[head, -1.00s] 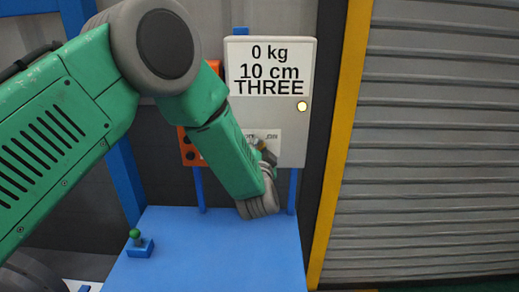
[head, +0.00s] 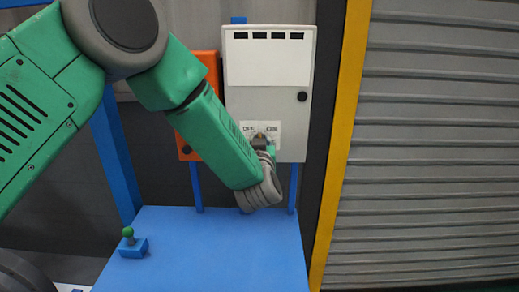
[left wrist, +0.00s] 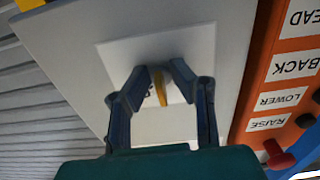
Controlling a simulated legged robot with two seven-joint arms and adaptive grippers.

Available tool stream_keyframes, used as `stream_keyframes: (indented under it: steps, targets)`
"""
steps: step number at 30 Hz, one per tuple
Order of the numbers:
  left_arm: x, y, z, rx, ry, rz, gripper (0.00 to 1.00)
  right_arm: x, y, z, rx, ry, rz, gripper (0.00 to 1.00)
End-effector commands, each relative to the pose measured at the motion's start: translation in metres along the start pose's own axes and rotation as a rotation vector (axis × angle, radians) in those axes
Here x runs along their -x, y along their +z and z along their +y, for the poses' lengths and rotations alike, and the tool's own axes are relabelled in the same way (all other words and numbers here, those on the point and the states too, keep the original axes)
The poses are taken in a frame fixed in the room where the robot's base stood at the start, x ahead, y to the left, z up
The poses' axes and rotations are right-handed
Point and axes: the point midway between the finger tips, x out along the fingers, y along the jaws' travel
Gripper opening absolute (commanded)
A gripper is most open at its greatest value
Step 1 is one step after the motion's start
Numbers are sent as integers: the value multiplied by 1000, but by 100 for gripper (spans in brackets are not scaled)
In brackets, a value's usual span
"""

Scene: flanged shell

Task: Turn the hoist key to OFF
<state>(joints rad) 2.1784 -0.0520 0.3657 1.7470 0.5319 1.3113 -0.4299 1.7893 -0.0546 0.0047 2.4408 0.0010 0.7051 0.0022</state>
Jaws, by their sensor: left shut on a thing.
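The brass-yellow hoist key (head: 259,138) sits in a white label plate (head: 268,127) low on the grey hoist box (head: 292,120). The plate's lettering is too small to read surely. The box's display panel (head: 268,62) is blank with dark slots above it, and its round lamp (head: 302,96) is dark. My left gripper (head: 265,147) is at the key, shut on it. The left wrist view shows the key (left wrist: 159,88) between the two fingertips (left wrist: 160,80). My green left arm hides part of the plate's surroundings. My right gripper is not in view.
An orange control panel (head: 186,149) stands left of the box, with labels such as BACK, LOWER and RAISE in the left wrist view (left wrist: 280,95). A roller shutter (head: 430,150) is at right.

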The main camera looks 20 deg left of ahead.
Motion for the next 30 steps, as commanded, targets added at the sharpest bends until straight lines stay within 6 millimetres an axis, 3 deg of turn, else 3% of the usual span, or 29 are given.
stream_keyframes:
  steps: [18,30]
  targets:
    - [-1,-5,-1,553,1,16,0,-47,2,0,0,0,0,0]
    - [-1,-6,-2,732,0,17,0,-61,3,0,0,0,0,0]
